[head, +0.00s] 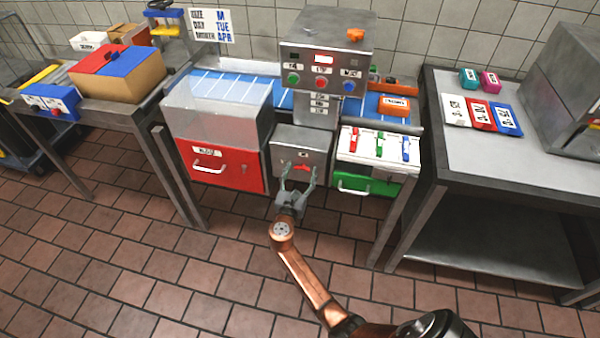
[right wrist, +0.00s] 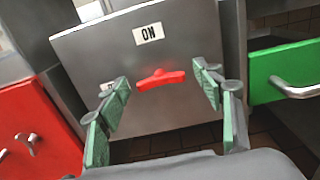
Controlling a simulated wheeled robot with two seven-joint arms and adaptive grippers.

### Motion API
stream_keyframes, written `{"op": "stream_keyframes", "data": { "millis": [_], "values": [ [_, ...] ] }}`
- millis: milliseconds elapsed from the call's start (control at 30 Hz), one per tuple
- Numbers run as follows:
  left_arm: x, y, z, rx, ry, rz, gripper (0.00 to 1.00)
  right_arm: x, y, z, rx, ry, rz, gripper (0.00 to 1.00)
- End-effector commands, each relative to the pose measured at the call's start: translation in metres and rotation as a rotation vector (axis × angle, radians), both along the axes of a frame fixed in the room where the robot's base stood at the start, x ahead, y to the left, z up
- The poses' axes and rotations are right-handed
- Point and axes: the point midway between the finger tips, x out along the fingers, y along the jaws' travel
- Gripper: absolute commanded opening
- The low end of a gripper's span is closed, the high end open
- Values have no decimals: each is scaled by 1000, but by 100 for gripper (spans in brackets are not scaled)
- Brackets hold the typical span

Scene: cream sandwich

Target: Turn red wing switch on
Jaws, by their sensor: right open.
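The red wing switch (head: 302,168) is on the front of a grey metal box (head: 290,143) under the machine. In the right wrist view the switch (right wrist: 161,78) lies nearly level, with an ON label (right wrist: 148,34) above it and another label (right wrist: 113,86) at its left, partly hidden by a finger. My right gripper (head: 296,186) is open in front of the box. In the right wrist view its green-padded fingers (right wrist: 163,95) stand on either side of the switch, apart from it. My left gripper is not in view.
A red drawer (head: 222,166) with a white handle is left of the box. A green drawer (head: 367,184) is to its right, below a panel of coloured sliders (head: 379,146). A grey side table (head: 500,150) stands at right. The tiled floor in front is clear.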

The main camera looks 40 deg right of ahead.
Motion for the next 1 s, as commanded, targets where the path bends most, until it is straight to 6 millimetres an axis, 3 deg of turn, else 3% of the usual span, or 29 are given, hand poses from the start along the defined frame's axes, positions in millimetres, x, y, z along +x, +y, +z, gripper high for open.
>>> {"op": "stream_keyframes", "data": {
  "millis": [133,700,1000],
  "values": [
    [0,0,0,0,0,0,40,0,0,0,0,0,0,60],
    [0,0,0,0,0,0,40,0,1,0,0,0,1,20],
    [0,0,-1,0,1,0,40,0,0,-1,19,-22,1,19]
  ]
}}
